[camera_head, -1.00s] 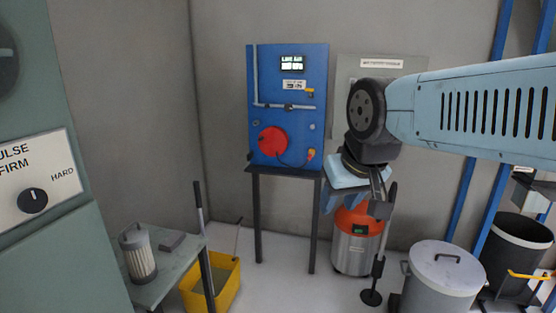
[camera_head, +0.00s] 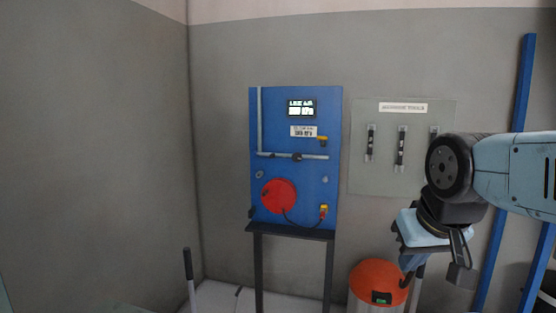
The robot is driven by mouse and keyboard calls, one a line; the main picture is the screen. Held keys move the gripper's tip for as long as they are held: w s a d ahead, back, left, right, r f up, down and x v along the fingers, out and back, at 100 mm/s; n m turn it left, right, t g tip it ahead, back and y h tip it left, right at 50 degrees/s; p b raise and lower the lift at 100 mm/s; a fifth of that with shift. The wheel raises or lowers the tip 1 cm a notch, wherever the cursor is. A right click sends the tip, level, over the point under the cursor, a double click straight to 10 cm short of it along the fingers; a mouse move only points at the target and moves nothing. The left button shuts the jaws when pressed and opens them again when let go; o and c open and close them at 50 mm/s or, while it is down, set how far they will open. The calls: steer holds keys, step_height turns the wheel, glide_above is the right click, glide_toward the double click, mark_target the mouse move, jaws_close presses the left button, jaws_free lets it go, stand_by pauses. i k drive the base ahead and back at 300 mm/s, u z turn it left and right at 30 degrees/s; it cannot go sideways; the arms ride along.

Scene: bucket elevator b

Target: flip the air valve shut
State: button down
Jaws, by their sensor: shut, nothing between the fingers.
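The blue air panel (camera_head: 270,120) stands against the back wall on a dark stand, left of my arm. A grey pipe (camera_head: 277,154) runs down and across it, with a dark fitting (camera_head: 297,157) on it. A small yellow lever (camera_head: 322,140) sits beside the white label, at the panel's right side. A yellow and red fitting (camera_head: 323,211) is lower right, by a black hose. I cannot tell for certain which is the air valve. My gripper (camera_head: 461,275) is shut and empty, hanging down right of the panel, well apart from it.
A red disc (camera_head: 279,196) is on the panel. A grey tool board (camera_head: 385,180) with several dark tools hangs to its right. An orange-topped vacuum (camera_head: 378,280) stands below my arm. Blue posts (camera_head: 522,120) rise at the right. The space before the panel looks clear.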

mark_target(272, 155)
steer(key=z, duration=0.05)
steer(key=i, duration=1.25)
steer(key=u, duration=0.6)
steer(key=k, duration=0.9)
steer(key=u, duration=0.2)
steer(key=i, duration=0.9)
steer(key=z, duration=0.05)
